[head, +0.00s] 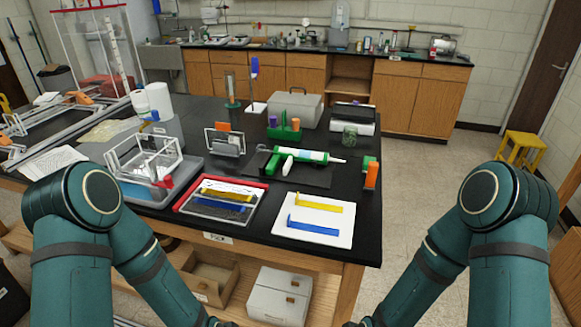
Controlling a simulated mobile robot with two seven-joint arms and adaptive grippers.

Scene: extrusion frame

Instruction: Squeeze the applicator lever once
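The applicator (308,156) lies on the black bench top near its middle. It has a white and green barrel whose pale narrow nozzle points right. A green handle part (270,165) and a white lever-like part (287,165) stick out from its left end toward me. I cannot tell from here whether the lever is pressed. My two arms reach down to the bottom edge of the head view, well short of the applicator. Both grippers are out of view below that edge, so nothing shows of their fingers.
A white tray (302,233) with yellow and blue strips and a red-edged tray (180,207) lie at the front of the bench. An orange and green item (371,174) stands right of the nozzle. A grey case (292,103) and green caddy (284,131) stand behind.

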